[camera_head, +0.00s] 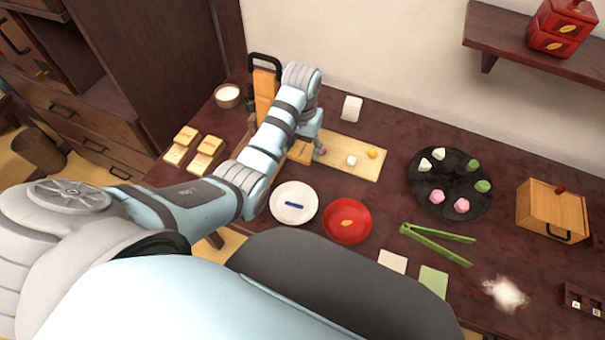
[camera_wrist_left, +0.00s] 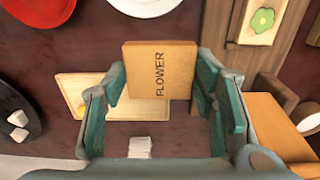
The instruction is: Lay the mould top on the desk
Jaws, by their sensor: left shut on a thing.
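The mould top, a light wooden block marked FLOWER (camera_wrist_left: 160,70), is between the teal fingers of my left gripper (camera_wrist_left: 161,82) in the left wrist view. The gripper is shut on it. In the head view my left gripper (camera_head: 312,143) is over the dark red desk (camera_head: 390,140), by the left end of a pale board, with the wooden block (camera_head: 299,152) partly hidden by the arm. I cannot tell the gap between block and desk. My right gripper is not in view.
The pale board (camera_head: 345,168) holds small white and yellow pieces. A white plate (camera_head: 294,216), red plate (camera_head: 347,234) and black plate (camera_head: 430,200) stand nearby. A white block (camera_head: 351,108) sits behind the board. Wooden moulds (camera_head: 182,143) and a bowl (camera_head: 228,103) are left.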

